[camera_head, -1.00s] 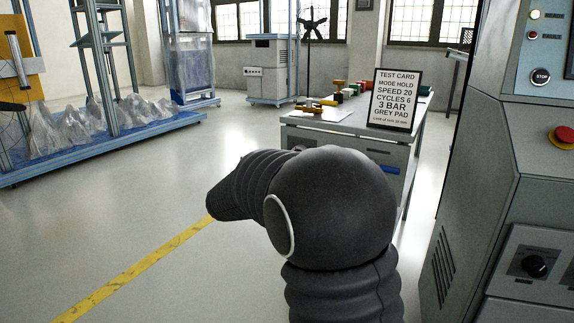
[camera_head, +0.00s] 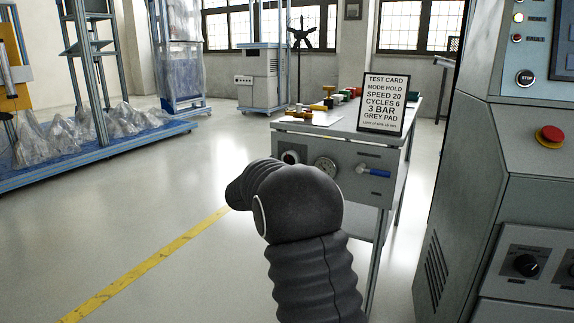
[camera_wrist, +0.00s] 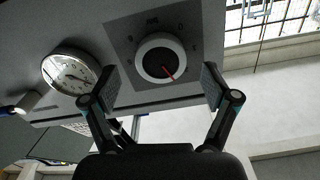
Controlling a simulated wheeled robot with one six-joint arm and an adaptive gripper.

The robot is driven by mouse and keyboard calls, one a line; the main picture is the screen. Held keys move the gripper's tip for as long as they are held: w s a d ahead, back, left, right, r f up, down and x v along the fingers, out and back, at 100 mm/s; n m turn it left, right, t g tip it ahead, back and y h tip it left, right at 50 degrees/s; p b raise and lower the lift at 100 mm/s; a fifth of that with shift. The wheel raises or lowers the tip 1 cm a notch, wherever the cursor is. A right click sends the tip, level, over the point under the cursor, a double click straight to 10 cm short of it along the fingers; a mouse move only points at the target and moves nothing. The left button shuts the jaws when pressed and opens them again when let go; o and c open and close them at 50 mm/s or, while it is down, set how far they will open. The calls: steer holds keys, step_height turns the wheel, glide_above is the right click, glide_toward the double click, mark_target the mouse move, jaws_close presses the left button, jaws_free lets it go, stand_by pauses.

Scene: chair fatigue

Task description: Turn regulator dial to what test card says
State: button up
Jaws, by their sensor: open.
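The test card (camera_head: 383,103) stands upright on the bench and reads MODE HOLD, SPEED 20, CYCLES 6, 3 BAR, GREY PAD. The regulator dial (camera_head: 290,157) is on the bench's front panel, left of a round gauge (camera_head: 325,166). In the wrist view the dial (camera_wrist: 159,59) is a dark knob with a pale rim and a red pointer aimed to the lower right. My gripper (camera_wrist: 159,80) is open, one finger on each side of the dial, with gaps visible. The gauge (camera_wrist: 70,73) is left of it there. My gripper is hidden in the head view.
A blue-handled valve (camera_head: 374,171) is on the panel right of the gauge. Several coloured items lie on the bench top (camera_head: 340,122). A grey machine with a red stop button (camera_head: 550,137) and a black knob (camera_head: 526,265) stands close at right.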

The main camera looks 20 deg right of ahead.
mark_target(290, 160)
steer(key=shift+x, duration=1.3)
steer(key=shift+c, duration=0.2)
steer(key=c, duration=1.1)
steer(key=shift+m+b, duration=0.75)
steer(key=shift+m, duration=1.55)
steer(key=o, duration=1.1)
steer(key=shift+o, duration=0.2)
steer(key=shift+a, duration=0.1)
